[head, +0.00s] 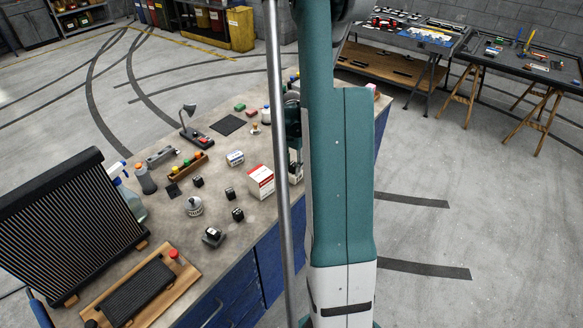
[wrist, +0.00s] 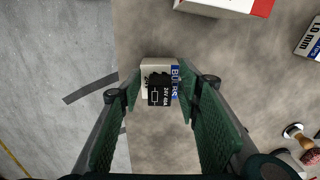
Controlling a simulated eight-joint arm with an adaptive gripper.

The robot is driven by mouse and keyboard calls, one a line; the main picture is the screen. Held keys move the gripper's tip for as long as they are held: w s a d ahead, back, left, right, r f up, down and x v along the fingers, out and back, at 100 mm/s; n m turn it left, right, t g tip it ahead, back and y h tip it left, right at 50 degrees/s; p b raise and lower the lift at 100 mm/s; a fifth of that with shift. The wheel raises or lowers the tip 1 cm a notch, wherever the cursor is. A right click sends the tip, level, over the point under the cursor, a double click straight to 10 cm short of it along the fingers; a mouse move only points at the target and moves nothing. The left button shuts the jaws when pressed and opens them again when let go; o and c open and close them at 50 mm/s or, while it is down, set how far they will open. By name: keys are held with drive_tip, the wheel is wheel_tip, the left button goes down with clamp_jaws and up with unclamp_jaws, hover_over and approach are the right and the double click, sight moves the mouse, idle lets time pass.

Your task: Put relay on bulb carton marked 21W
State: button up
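A black relay (wrist: 160,93) marked 24V 40A shows in the wrist view. It appears to rest on top of a small white bulb carton (wrist: 149,66) with blue lettering. The carton's number is mostly covered, so I cannot read it in full. My gripper (wrist: 159,80) has its green-padded fingers on both sides of the relay and carton, with visible gaps between pads and relay. It looks open. In the head view my own arm and a pole hide most of the gripper and carton.
On the bench in the head view stand a white and red box (head: 260,181), a small blue and white box (head: 235,158) and several black cubes, one near a round can (head: 194,206). A radiator (head: 65,225) fills the left end.

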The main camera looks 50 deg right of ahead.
sight(291, 166)
drive_tip(key=shift+r, duration=0.1)
idle(0.3)
wheel_tip(291, 166, up, 12)
idle(0.9)
idle(0.6)
drive_tip(key=shift+r, duration=0.1)
drive_tip(key=w+a+r+n+t+h, duration=0.15)
drive_tip(key=a+r+n, duration=0.4)
drive_tip(key=a, duration=0.75)
drive_tip(key=w+a+r+n+t, duration=0.1)
drive_tip(key=a+r+n+t, duration=0.15)
drive_tip(key=a+r, duration=0.85)
drive_tip(key=s+a+n+t, duration=0.1)
drive_tip(key=s+a+n, duration=0.4)
drive_tip(key=a, duration=0.8)
drive_tip(key=s+a+n+t+y, duration=0.1)
drive_tip(key=s+a+n, duration=0.4)
drive_tip(key=a, duration=0.8)
drive_tip(key=shift+s+a+f+t, duration=0.2)
drive_tip(key=shift+s+a+t, duration=0.15)
drive_tip(key=shift+s+t, duration=0.4)
